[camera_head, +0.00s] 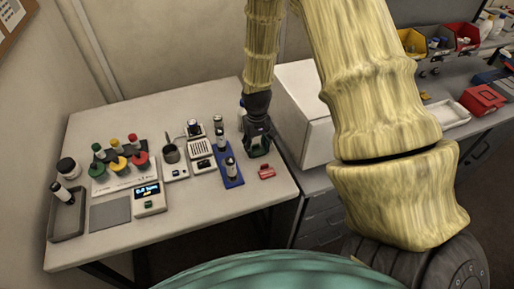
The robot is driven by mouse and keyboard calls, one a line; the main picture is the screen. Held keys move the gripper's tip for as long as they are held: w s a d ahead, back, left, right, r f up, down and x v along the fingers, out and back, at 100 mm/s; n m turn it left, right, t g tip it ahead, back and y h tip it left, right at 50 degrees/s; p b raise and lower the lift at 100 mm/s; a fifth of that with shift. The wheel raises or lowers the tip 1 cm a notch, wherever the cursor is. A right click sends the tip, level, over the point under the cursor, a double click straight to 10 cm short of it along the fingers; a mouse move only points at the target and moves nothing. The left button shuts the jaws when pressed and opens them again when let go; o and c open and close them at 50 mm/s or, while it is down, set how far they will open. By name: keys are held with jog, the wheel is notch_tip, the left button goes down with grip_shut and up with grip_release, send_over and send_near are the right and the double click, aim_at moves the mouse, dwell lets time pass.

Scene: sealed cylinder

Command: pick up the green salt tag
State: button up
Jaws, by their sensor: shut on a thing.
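My gripper (258,151) points down low over the right part of the white table, just behind a small red tag (266,172). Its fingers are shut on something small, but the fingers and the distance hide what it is. I cannot make out a green tag lying loose on the table. The red tag lies flat on the tabletop, close to the fingertips and apart from them.
A blue rack (233,179) with upright vials stands just left of my gripper. A display box (149,198), a grey tray (66,222) and a stand (119,176) of colour-capped jars are further left. A white box (300,115) rises on the right. The table's front right is clear.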

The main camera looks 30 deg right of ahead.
aim_at(257, 150)
jog(key=shift+s+r+b, duration=0.1)
jog(key=shift+r+b, duration=0.9)
jog(key=shift+r, duration=0.55)
jog(key=s+a+b, duration=0.1)
jog(key=s+a, duration=0.1)
jog(key=s, duration=0.2)
jog(key=s+a+r+b, duration=0.1)
jog(key=s+a+b, duration=0.1)
jog(key=s, duration=0.2)
jog(key=s+a+b, duration=0.1)
jog(key=s+a, duration=0.2)
jog(key=s, duration=0.2)
jog(key=shift+r+b, duration=0.15)
jog(key=shift+b, duration=0.15)
jog(key=shift+s+a+r, duration=0.1)
jog(key=shift+s+a, duration=0.15)
jog(key=shift+s, duration=0.25)
